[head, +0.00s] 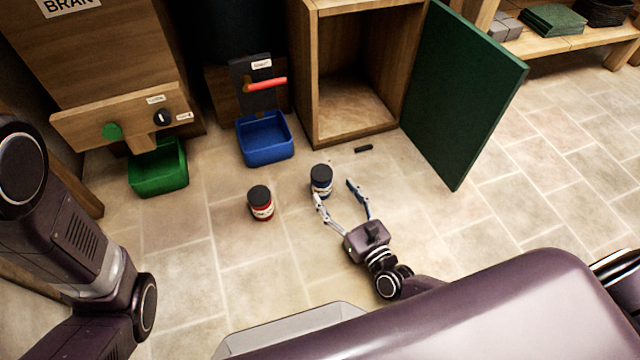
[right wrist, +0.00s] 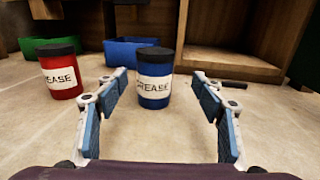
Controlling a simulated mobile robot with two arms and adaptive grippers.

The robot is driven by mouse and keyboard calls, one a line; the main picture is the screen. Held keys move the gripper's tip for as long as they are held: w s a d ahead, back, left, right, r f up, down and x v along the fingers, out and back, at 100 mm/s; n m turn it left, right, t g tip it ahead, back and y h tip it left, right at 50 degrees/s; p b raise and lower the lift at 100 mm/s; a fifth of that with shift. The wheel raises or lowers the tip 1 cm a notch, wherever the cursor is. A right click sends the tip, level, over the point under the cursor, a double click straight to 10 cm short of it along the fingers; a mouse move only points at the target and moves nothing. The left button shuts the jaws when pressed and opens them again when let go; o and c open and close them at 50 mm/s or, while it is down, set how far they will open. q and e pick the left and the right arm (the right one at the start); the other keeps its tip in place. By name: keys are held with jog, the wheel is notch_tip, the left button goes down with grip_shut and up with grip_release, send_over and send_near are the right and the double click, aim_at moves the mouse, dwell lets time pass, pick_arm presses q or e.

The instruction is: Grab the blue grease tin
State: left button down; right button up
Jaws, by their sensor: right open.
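The blue grease tin (head: 321,181) stands upright on the tiled floor, with a black lid and a white label. In the right wrist view the blue tin (right wrist: 154,80) stands just beyond the fingertips, left of the middle of the gap. My right gripper (head: 332,188) is open and empty, low over the floor; its two fingers also show in the right wrist view (right wrist: 160,82). In the head view its left finger partly overlaps the tin's lower edge. My left arm shows at the left of the head view, but its gripper is out of view.
A red grease tin (head: 261,203) stands left of the blue one. Behind are a blue bin (head: 265,139), a green bin (head: 158,167) and an open wooden cabinet (head: 350,128) with a green door (head: 463,95). A small black bar (head: 363,149) lies before the cabinet. Floor at right is clear.

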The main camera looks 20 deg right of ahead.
aim_at(327, 186)
jog(key=w+b, duration=0.1)
jog(key=w+a+b, duration=0.1)
jog(key=w, duration=0.1)
jog(key=w+b, duration=0.1)
jog(key=w, duration=0.1)
jog(key=shift+w+a+f, duration=0.1)
jog(key=shift+w+a, duration=0.05)
jog(key=shift+a, duration=0.25)
jog(key=shift+w+a, duration=0.1)
jog(key=shift+w, duration=0.35)
jog(key=c, duration=1.5)
